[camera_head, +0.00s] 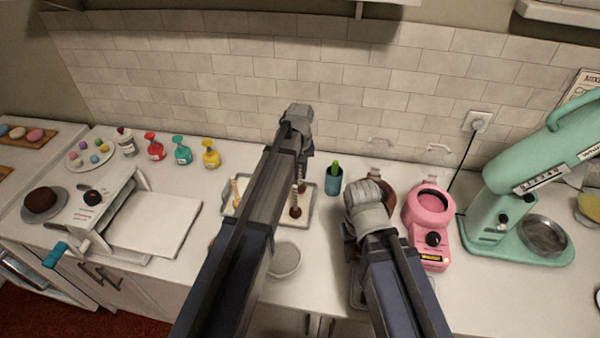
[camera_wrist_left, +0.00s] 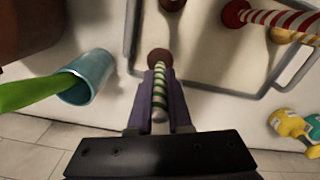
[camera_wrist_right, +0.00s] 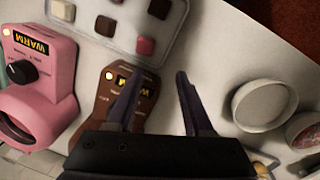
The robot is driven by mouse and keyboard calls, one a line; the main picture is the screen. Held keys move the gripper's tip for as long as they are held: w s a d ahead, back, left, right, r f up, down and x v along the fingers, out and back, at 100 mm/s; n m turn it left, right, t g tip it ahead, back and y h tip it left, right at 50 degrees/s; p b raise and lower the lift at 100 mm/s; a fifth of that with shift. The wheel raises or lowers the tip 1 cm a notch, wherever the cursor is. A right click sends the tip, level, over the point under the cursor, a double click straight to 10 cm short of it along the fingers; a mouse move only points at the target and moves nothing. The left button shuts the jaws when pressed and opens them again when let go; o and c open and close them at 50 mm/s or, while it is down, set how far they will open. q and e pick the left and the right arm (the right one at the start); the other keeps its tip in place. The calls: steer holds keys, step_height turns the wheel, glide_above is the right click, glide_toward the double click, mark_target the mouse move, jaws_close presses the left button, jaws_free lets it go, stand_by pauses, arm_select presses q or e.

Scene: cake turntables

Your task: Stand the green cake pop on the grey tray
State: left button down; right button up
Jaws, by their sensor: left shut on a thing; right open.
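My left gripper (camera_head: 303,150) is shut on a green-and-white striped stick (camera_wrist_left: 160,88), the cake pop's stick. The pop's round brown head (camera_wrist_left: 159,58) points away from the gripper. In the left wrist view it shows by a corner of the grey tray (camera_wrist_left: 128,30); I cannot tell whether it touches anything. In the head view the tray (camera_head: 313,208) lies partly behind my left arm. A red-striped pop (camera_wrist_left: 270,17) and a yellowish one (camera_wrist_left: 292,37) are inside the tray. My right gripper (camera_wrist_right: 155,76) is open and empty, near a brown appliance (camera_wrist_right: 125,98).
A teal cup (camera_head: 333,183) with a green-handled tool stands right of the tray. A pink appliance (camera_head: 428,208) and a mint mixer (camera_head: 500,205) are further right. Three coloured bottles (camera_head: 181,150) stand back left. A pale bowl (camera_head: 285,260) sits in front of the tray.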

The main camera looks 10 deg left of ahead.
arm_select(q)
steer(key=shift+f, duration=0.1)
arm_select(e)
steer(key=shift+f, duration=0.15)
stand_by(0.3)
arm_select(q)
steer(key=shift+f+b, duration=0.55)
steer(key=shift+b, duration=0.1)
arm_select(e)
steer(key=shift+f, duration=0.55)
arm_select(q)
steer(key=shift+r, duration=0.1)
arm_select(e)
steer(key=shift+r, duration=0.1)
arm_select(q)
steer(key=c, duration=0.8)
jaws_free()
steer(key=shift+o, duration=0.2)
step_height(320, 180, up, 8)
steer(key=p, duration=0.8)
arm_select(e)
step_height(320, 180, up, 8)
